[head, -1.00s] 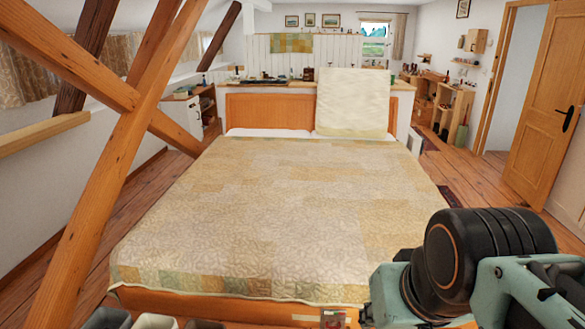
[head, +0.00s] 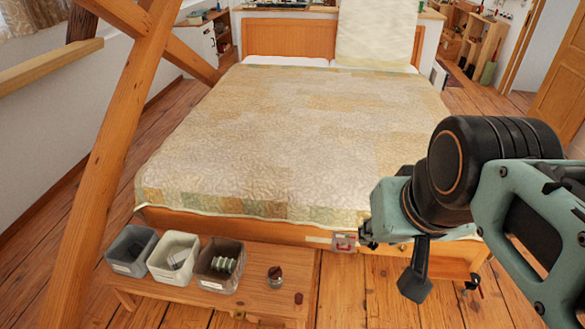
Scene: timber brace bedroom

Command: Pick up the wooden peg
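I cannot pick out the wooden peg for certain. On the low wooden bench (head: 255,290) at the foot of the bed, a small dark red piece (head: 298,298) lies near the right end. Beside it stands a small clear jar (head: 274,278) with something dark red at its top. Either is too small to identify. My gripper (head: 395,265) shows only in part below my teal and black arm, to the right of the bench. A dark finger-like part hangs down there. Nothing is visibly held, and its opening is unclear.
A grey bin (head: 118,262), a white bin (head: 158,262) and a brown bin (head: 205,272) with pale pieces stand on the bench's left. The bed (head: 270,140) lies behind. A slanted timber brace (head: 105,170) rises at left. Floor is clear right of the bench.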

